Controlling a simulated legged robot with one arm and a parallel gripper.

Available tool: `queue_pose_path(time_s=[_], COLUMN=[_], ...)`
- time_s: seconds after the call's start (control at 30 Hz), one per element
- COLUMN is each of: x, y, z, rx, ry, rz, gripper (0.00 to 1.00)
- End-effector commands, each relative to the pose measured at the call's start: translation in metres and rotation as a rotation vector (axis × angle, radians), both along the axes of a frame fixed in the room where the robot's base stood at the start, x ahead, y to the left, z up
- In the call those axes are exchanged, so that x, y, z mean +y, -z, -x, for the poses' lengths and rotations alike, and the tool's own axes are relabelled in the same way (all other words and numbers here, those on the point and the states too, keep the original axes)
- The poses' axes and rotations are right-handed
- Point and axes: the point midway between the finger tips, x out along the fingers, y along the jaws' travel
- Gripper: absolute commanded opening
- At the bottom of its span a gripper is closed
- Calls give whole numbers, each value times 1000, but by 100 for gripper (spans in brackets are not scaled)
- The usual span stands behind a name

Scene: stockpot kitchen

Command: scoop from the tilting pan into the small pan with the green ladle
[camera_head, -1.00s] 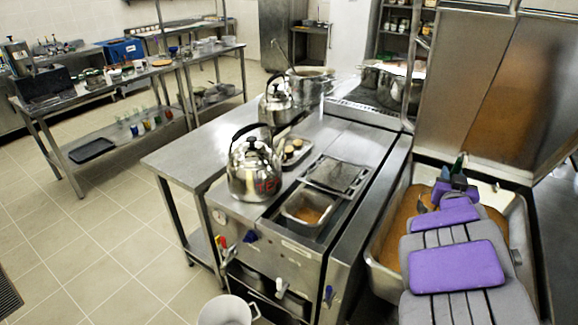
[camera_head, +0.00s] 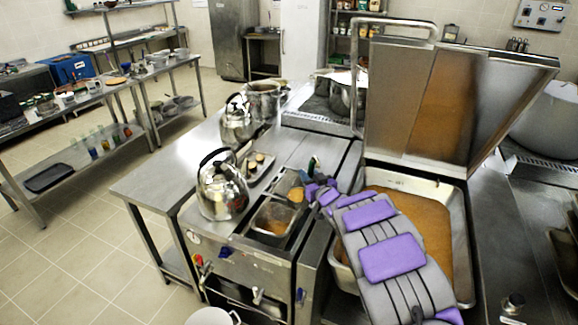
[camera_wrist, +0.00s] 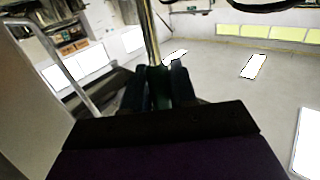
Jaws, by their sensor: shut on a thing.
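The tilting pan (camera_head: 465,262) is at the right of the head view, its lid raised, holding brown-orange liquid. The small pan (camera_head: 279,237) is a steel inset in the counter to its left, with some brown contents. My gripper (camera_head: 314,188) is shut on the green ladle (camera_head: 313,165), near the small pan's back right corner. A round tan patch, which looks like the ladle's filled bowl (camera_head: 296,194), is by the small pan's back edge. In the wrist view the fingers (camera_wrist: 160,88) close around the green handle, and its metal shaft (camera_wrist: 150,40) runs upward.
Another kettle (camera_head: 237,122) and a pot (camera_head: 263,100) are farther back. The raised lid (camera_head: 440,100) stands behind the tilting pan.

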Motion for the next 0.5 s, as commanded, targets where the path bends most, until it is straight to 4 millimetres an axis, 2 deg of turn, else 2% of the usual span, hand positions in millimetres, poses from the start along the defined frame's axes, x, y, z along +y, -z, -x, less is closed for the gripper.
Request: queue_pose_path(time_s=[0.1,0.3,0.5], x=[15,38,54], y=[-4,-1,2], z=[-6,-9,-7], rx=[0,-1,-2], ry=[-72,-189,-294], rz=[-4,-4,-3], gripper=[0,0,0])
